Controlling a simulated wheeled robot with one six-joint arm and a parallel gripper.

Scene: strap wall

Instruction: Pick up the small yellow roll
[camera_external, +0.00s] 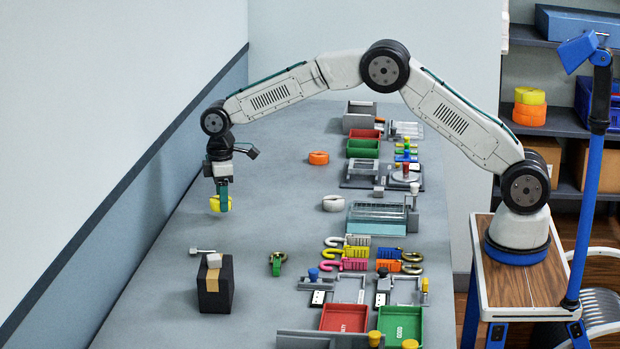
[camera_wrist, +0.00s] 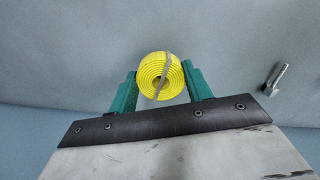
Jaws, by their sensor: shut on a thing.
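The small yellow roll (camera_wrist: 161,76) is a coiled yellow strap with a grey band across its face. It sits between the two green fingers of my gripper (camera_wrist: 160,82) in the wrist view, with a finger against each side. In the external view the yellow roll (camera_external: 214,203) hangs at my gripper (camera_external: 222,195), above the grey table at its left side. My gripper is shut on it. A finger hides part of the roll in the external view.
A black box (camera_external: 215,287) with a pale block on top stands in front of my gripper. An orange roll (camera_external: 319,158) and a white roll (camera_external: 333,203) lie to the right. Hooks, clamps and trays fill the table's right side. A wall runs along the left.

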